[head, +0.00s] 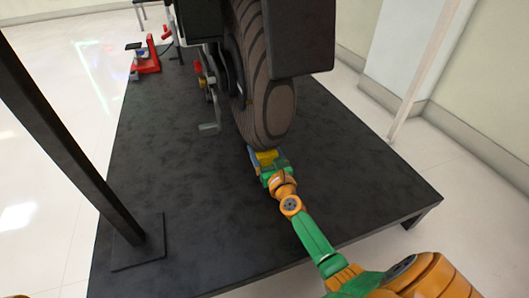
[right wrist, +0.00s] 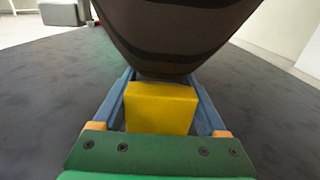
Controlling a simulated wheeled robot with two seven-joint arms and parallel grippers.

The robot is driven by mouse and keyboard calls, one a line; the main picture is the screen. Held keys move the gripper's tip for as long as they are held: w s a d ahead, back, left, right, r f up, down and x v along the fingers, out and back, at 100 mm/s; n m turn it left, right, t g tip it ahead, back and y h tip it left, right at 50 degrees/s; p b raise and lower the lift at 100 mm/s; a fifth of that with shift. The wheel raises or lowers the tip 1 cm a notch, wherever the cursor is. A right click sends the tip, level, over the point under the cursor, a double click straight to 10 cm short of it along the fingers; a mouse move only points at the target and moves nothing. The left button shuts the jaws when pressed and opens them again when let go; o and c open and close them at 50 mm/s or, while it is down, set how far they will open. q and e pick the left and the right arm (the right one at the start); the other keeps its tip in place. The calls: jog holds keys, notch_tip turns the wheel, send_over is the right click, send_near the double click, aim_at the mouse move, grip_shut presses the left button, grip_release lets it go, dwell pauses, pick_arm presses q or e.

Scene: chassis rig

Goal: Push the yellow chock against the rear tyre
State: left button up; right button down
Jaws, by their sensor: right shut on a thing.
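The yellow chock (right wrist: 160,108) sits between the two blue fingers of my right gripper (right wrist: 163,92) in the right wrist view. My right gripper (head: 262,152) is shut on the chock, low over the dark platform. In the right wrist view the tyre (right wrist: 185,40) bulges just beyond and above the chock. The fingertips reach under its curve. Whether chock and tyre touch is hard to tell. My left gripper is not in view.
The dark platform (head: 190,220) has free room around the tyre, and its right edge drops to the pale floor. A black post (head: 70,130) stands at the left. A red stand (head: 147,60) is at the back left. A dark box-shaped part (head: 300,38) overhangs beside the tyre.

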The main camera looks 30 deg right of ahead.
aim_at(269, 159)
jog(key=shift+b+x, duration=0.4)
jog(key=shift+x, duration=0.5)
grip_release()
jog(key=p+v, duration=0.2)
jog(key=v, duration=0.4)
jog(key=shift+s, duration=0.25)
jog(key=v, duration=1)
jog(key=shift+r, duration=0.35)
jog(key=shift+s+r, duration=0.15)
jog(key=shift+s, duration=0.15)
